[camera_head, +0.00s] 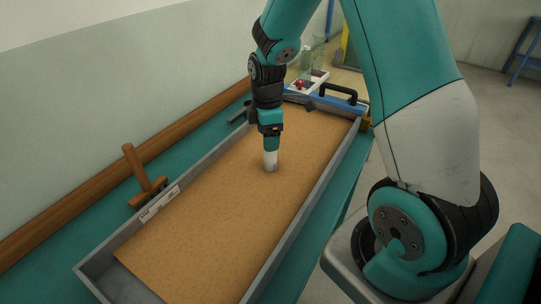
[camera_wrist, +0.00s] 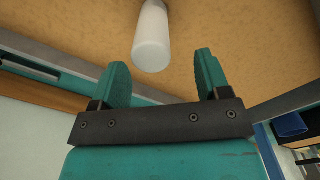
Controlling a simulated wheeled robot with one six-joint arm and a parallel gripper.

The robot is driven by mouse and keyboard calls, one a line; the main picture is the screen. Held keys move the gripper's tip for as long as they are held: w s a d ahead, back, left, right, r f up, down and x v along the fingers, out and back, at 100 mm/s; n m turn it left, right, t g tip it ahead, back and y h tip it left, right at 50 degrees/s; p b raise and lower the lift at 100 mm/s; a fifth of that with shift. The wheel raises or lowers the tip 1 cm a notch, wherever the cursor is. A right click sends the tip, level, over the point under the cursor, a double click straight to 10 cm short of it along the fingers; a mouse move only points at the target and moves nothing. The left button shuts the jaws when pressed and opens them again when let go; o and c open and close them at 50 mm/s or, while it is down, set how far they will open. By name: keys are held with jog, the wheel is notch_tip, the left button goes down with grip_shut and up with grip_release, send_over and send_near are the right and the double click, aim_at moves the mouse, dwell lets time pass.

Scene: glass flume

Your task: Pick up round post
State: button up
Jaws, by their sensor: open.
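The round post (camera_head: 270,160) is a short white cylinder standing upright on the sand in the head view. It also shows in the wrist view (camera_wrist: 151,38), at the top centre, beyond the fingertips. My gripper (camera_head: 270,146) is directly over or around the top of the post in the head view. In the wrist view my gripper (camera_wrist: 160,68) has its two teal fingers wide apart, with nothing touching them that I can see. The post lies in line with the gap between the fingers. In the head view the gripper's fingers are hard to tell apart from the post's upper end.
The sand bed (camera_head: 205,215) lies in a long grey-walled flume (camera_head: 290,237) on a teal bench. A wooden mallet-like tool (camera_head: 139,170) stands by the left wall. A white tray (camera_head: 318,78) and a black handle (camera_head: 338,93) sit at the far end. The sand around the post is clear.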

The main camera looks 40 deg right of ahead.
aim_at(270, 157)
jog(key=shift+w+d+f+p, duration=0.1)
jog(key=shift+d+f+p, duration=0.1)
jog(key=shift+f, duration=0.7)
jog(key=shift+w+d+f+p, duration=0.1)
jog(key=shift+d+f+p, duration=0.05)
jog(key=shift+f, duration=0.75)
jog(key=shift+d+f+p, duration=0.2)
jog(key=shift+f, duration=0.7)
jog(key=c, duration=1.1)
